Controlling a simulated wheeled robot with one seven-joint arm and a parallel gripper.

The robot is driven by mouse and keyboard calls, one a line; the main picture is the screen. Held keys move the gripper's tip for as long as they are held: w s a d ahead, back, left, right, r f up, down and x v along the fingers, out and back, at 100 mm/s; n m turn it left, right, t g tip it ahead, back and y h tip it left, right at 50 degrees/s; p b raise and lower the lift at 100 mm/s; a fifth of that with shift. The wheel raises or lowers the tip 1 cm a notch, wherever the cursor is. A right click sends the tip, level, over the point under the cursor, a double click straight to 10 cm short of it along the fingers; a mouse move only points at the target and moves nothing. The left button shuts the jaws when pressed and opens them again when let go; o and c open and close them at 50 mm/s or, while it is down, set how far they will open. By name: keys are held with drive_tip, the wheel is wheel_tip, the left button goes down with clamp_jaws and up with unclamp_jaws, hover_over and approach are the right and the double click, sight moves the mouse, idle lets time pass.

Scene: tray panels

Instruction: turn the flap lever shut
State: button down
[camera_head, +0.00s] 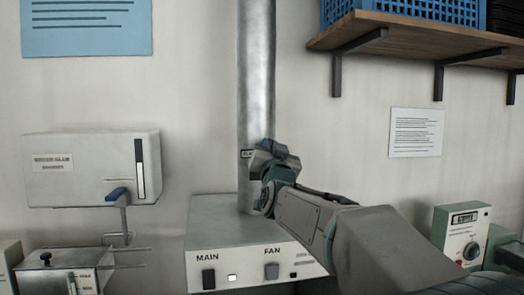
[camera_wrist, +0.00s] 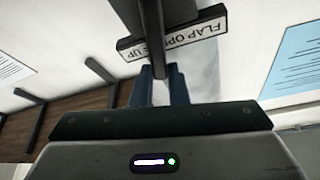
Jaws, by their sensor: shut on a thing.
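The flap lever is a dark bar (camera_wrist: 153,25) that shows in the wrist view, running down from the top edge to between my fingers. Beside it is a white label plate (camera_wrist: 176,34) reading "FLAP OPEN UP", upside down in this view. My gripper (camera_wrist: 160,78) is shut on the lever. In the head view my gripper (camera_head: 264,165) is in front of the grey vertical pipe (camera_head: 256,70), and it hides the lever there. Only the left end of the label (camera_head: 246,154) shows beside it.
The pipe rises from a grey box (camera_head: 215,222) with MAIN and FAN switches. A white dispenser (camera_head: 85,168) with a blue-tipped lever is on the left. A wooden shelf (camera_head: 400,40) with a blue crate (camera_head: 400,12) is at upper right. A green meter box (camera_head: 462,235) is at lower right.

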drive_tip(key=c, duration=1.4)
unclamp_jaws()
drive_tip(key=b+v, duration=0.4)
drive_tip(key=v, duration=0.9)
drive_tip(key=shift+s+f, duration=0.15)
drive_tip(key=shift+s, duration=0.25)
